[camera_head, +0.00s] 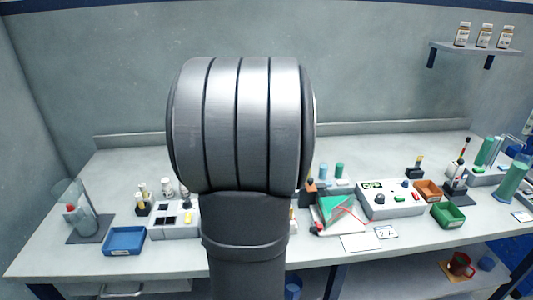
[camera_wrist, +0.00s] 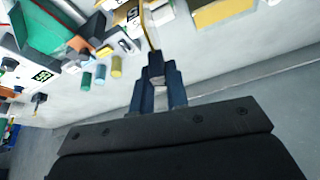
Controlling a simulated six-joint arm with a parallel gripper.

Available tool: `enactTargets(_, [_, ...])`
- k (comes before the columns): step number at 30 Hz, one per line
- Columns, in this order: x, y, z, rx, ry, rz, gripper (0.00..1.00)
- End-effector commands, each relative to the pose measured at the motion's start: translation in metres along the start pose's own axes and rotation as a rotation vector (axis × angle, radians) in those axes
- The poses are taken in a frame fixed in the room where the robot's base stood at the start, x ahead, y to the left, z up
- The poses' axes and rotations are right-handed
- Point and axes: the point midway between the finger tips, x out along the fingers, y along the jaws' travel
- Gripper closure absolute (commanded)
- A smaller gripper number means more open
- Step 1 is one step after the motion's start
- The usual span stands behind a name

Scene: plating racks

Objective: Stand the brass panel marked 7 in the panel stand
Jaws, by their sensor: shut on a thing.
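My gripper (camera_wrist: 157,75) shows in the wrist view with its dark fingers close together. It is shut on a thin brass-coloured panel (camera_wrist: 148,28), seen nearly edge-on and running up out of the picture. I cannot read a number on it. Another flat brass-yellow piece (camera_wrist: 222,11) lies at the top of the wrist view, apart from the fingers. In the head view my own arm covers the middle of the bench and hides the gripper. I cannot make out the panel stand for certain in either view.
The bench (camera_head: 100,180) carries a blue tray (camera_head: 124,241) at left, a grey control box (camera_head: 390,203), a green tray (camera_head: 447,215) and an orange tray (camera_head: 428,190) at right. A green sheet (camera_head: 336,209) lies just right of my arm. Several small cylinders stand near the fingers.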

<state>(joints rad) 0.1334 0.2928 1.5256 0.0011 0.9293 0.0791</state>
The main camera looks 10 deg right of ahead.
Motion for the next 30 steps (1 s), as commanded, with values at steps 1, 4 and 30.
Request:
enactTargets(1, [0.002,0.0,-0.001,0.033,0.001,0.016,1.0])
enactTargets(4, [0.007,0.0,-0.004,0.118,0.004,0.054,1.0])
enactTargets(30, [0.04,0.013,-0.025,0.902,0.02,0.4,1.0])
